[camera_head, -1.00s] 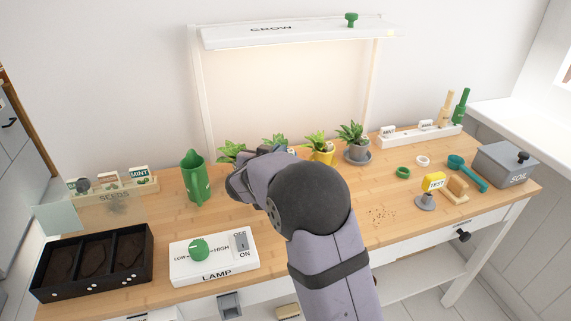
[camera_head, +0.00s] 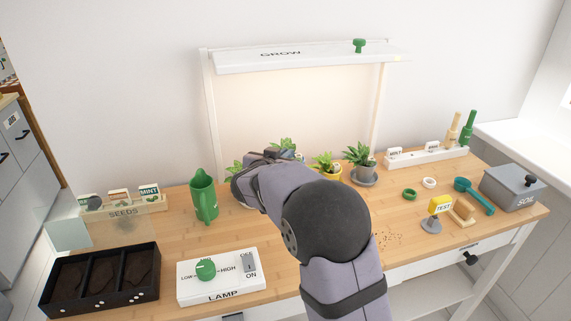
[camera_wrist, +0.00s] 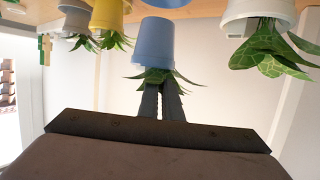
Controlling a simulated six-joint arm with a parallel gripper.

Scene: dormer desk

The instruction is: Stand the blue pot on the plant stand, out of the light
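The wrist view is upside down. The blue pot (camera_wrist: 155,45) with a spiky green plant hangs in front of my gripper (camera_wrist: 160,85). The two dark fingers are close together at the pot's rim, among the leaves. The pot appears lifted clear of a blue saucer (camera_wrist: 165,3). In the head view, the top of its plant (camera_head: 287,145) shows above my gripper, which hides the pot; the grow lamp (camera_head: 310,58) is lit above. I cannot make out a plant stand in either view.
A yellow pot (camera_head: 327,173) and a grey pot (camera_head: 362,172) stand to the right. A white pot (camera_wrist: 257,10) is on the other side. A green watering can (camera_head: 204,197) and lamp control box (camera_head: 222,284) stand to the left; the desk's front middle is mostly clear.

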